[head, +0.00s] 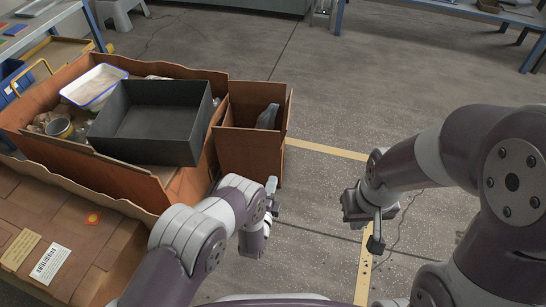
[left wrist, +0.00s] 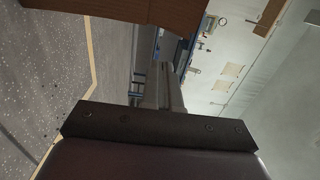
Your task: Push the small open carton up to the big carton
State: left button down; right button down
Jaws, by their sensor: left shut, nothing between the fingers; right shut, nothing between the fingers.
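The small open carton (head: 248,152) stands upright on the floor, right beside the big carton (head: 190,78). Their sides look close together, but I cannot tell whether they touch. A grey object (head: 268,116) shows inside the small carton. My left gripper (head: 271,187) is shut and empty, low by the small carton's front right side. I cannot tell whether it touches the carton. The left wrist view shows the shut fingers (left wrist: 170,88) and a brown cardboard panel (left wrist: 165,12) at the top. My right gripper (head: 376,242) is shut and empty, well to the right over the floor.
The big carton holds a dark grey tray (head: 150,115), a white blue-rimmed tray (head: 94,86) and a tin (head: 59,127). A closed carton (head: 70,235) with labels lies at front left. Yellow tape (head: 325,149) marks the floor. The floor right of the small carton is clear.

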aim_at(269, 144)
pick_arm(q)
jog(key=b+x, duration=0.2)
jog(key=x, duration=0.2)
jog(key=a+b+x, duration=0.1)
jog(key=b+x, duration=0.2)
jog(key=x, duration=0.1)
jog(key=a+b+x, duration=0.1)
jog(key=b+x, duration=0.2)
jog(key=x, duration=0.1)
jog(key=shift+w+a+f, duration=0.15)
jog(key=shift+w, duration=0.3)
jog(key=shift+w+a, duration=0.15)
jog(key=shift+w, duration=0.1)
jog(key=shift+w, duration=0.1)
jog(key=shift+w+a, duration=0.25)
jog(key=shift+w, duration=0.05)
jog(key=shift+w+a+b, duration=0.3)
jog(key=shift+w+a, duration=0.1)
jog(key=shift+w, duration=0.45)
jog(key=shift+r, duration=0.3)
jog(key=shift+a, duration=0.1)
